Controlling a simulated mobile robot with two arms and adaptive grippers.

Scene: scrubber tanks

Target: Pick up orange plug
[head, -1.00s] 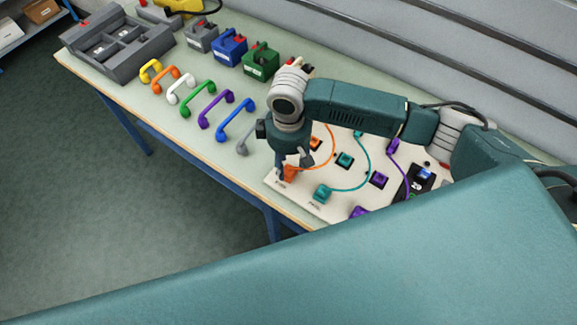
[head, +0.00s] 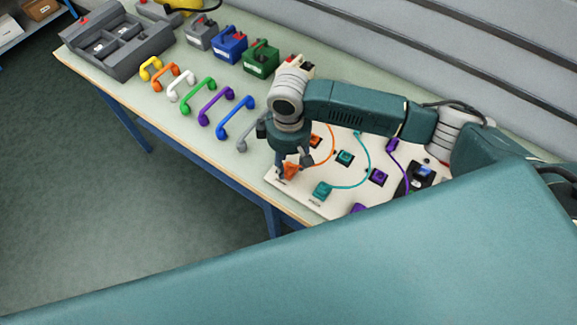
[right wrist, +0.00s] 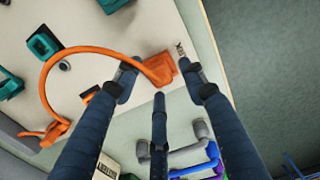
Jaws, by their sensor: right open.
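The orange plug (head: 291,171) lies at the near left corner of the white board, with an orange cable arching from it. In the right wrist view the plug (right wrist: 160,68) shows just beyond and between the fingertips. My right gripper (head: 294,163) points down over it, its fingers open and spread to either side. I cannot tell whether a finger touches the plug. An orange socket (head: 315,141) sits farther back on the board. My left gripper is not in view.
On the white board (head: 303,203), a teal plug (head: 322,190) stands to the right, with a teal socket (head: 344,159) and a purple socket (head: 378,178) beyond. Coloured handles, including a blue one (head: 236,118), lie to the left. The table edge is close in front.

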